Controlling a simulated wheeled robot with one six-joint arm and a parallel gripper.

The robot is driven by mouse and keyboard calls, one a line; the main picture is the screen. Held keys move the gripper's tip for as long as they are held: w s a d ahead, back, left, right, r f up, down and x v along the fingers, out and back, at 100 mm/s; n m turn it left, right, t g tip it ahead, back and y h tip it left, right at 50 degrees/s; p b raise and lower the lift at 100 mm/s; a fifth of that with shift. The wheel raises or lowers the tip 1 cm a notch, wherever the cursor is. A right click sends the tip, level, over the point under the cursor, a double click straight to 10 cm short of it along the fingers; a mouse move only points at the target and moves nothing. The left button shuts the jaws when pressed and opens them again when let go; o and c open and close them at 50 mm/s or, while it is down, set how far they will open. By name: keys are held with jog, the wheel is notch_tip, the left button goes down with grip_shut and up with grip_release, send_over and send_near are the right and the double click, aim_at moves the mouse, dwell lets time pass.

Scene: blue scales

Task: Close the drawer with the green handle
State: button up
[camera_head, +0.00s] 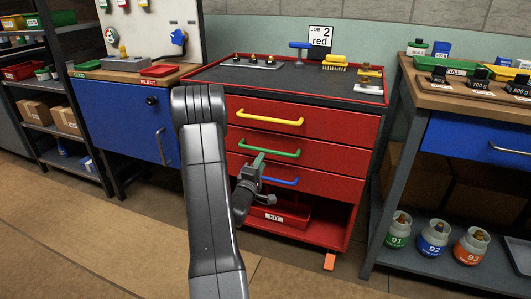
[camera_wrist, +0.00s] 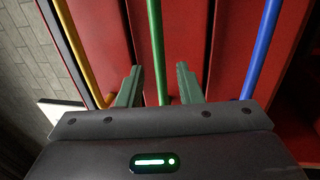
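The red cabinet (camera_head: 365,125) has a drawer with a green handle (camera_head: 283,153), between a yellow-handled drawer above and a blue-handled drawer below. The green drawer's front (camera_head: 335,155) looks nearly in line with its neighbours; I cannot tell any small gap. My gripper (camera_head: 258,160) is at the left part of the green handle. In the wrist view, my gripper (camera_wrist: 159,72) is open, with one finger on each side of the green handle (camera_wrist: 155,40). A gap shows between the handle and each finger. My arm hides the cabinet's left side.
The yellow handle (camera_head: 270,118) and blue handle (camera_head: 280,181) are close to my gripper. A red KIT bin (camera_head: 275,215) sits below the drawers. A blue cabinet (camera_head: 125,125) stands left, a bench with jars (camera_head: 435,235) right. An orange piece (camera_head: 329,262) is at the cabinet's foot.

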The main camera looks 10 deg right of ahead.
aim_at(267, 150)
jog(key=v, duration=0.6)
jog(key=shift+s+p, duration=0.25)
jog(key=shift+p, duration=0.1)
jog(key=shift+w, duration=0.1)
jog(key=b+x, duration=0.2)
jog(key=x, duration=1.1)
jog(key=shift+w, duration=0.1)
jog(key=shift+s+a, duration=0.2)
jog(key=shift+s, duration=0.1)
